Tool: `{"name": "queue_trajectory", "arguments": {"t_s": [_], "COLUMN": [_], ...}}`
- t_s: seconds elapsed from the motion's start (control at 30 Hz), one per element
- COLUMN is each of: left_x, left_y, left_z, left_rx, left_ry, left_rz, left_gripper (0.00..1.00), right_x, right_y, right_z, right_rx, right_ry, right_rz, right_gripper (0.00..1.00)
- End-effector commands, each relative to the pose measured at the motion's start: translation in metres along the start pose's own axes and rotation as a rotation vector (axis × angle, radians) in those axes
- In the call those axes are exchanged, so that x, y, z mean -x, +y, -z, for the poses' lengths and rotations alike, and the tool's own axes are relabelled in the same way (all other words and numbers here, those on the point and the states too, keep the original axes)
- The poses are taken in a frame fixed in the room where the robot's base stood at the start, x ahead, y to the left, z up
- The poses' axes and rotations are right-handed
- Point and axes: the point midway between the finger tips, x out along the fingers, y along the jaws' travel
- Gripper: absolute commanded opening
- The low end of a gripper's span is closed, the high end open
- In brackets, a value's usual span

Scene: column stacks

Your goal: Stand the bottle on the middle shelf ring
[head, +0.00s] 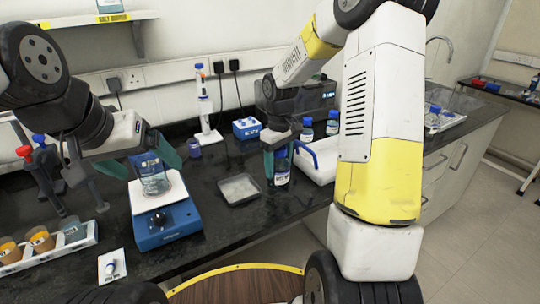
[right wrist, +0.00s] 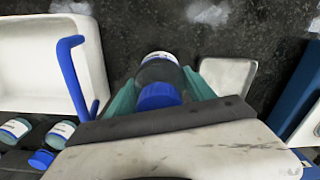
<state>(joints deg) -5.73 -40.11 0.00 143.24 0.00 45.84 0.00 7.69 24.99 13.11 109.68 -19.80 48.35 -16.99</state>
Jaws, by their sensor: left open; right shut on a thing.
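My right gripper (head: 279,150) is shut on a bottle with a white label (head: 281,175). The bottle hangs upright between its fingers, low over or on the black bench; I cannot tell whether it touches. In the right wrist view, the bottle's blue cap (right wrist: 158,96) shows between the green fingers. My left gripper (head: 141,165) is open, its fingers near a glass beaker (head: 153,182) on a stirrer plate. A white wall shelf (head: 85,22) at the top left has a yellow label on its edge; I see no clear ring mark on it.
A blue stirrer (head: 165,228) stands under the beaker. A grey metal dish (head: 238,190) lies left of the held bottle, a white tray (head: 322,160) right of it. Blue-capped bottles (head: 306,131) stand behind. A pipette stand (head: 204,110) is at the back; a sample rack (head: 45,250) is front left.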

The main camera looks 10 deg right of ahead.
Motion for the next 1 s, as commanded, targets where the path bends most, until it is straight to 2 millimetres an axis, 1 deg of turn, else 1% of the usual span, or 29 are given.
{"name": "queue_trajectory", "arguments": {"t_s": [0.23,0.27,0.3,0.37,0.67,0.77,0.87,1.0], "left_x": [0.000,0.000,0.000,0.000,0.000,0.000,0.000,0.000], "left_y": [0.000,0.000,0.000,0.000,0.000,0.000,0.000,0.000], "left_z": [0.000,0.000,0.000,0.000,0.000,0.000,0.000,0.000], "left_rx": [0.000,0.000,0.000,0.000,0.000,0.000,0.000,0.000], "left_ry": [0.000,0.000,0.000,0.000,0.000,0.000,0.000,0.000], "left_rz": [0.000,0.000,0.000,0.000,0.000,0.000,0.000,0.000], "left_gripper": [0.88,0.88,0.88,0.88,0.88,0.88,0.88,0.88], "right_x": [-0.002,-0.003,-0.003,-0.003,-0.002,0.004,0.018,0.048], "right_y": [0.000,0.000,0.000,0.000,0.000,0.000,0.000,0.000], "right_z": [0.000,0.000,0.000,0.000,0.000,0.000,0.001,0.001], "right_rx": [0.000,0.000,0.000,0.000,-0.001,-0.001,-0.002,-0.001], "right_ry": [0.001,0.000,0.000,0.000,0.000,0.002,0.004,0.005], "right_rz": [0.000,0.000,0.000,0.000,0.000,-0.001,-0.002,-0.003], "right_gripper": [0.00,0.66,0.74,0.84,0.84,0.84,0.84,0.84]}}
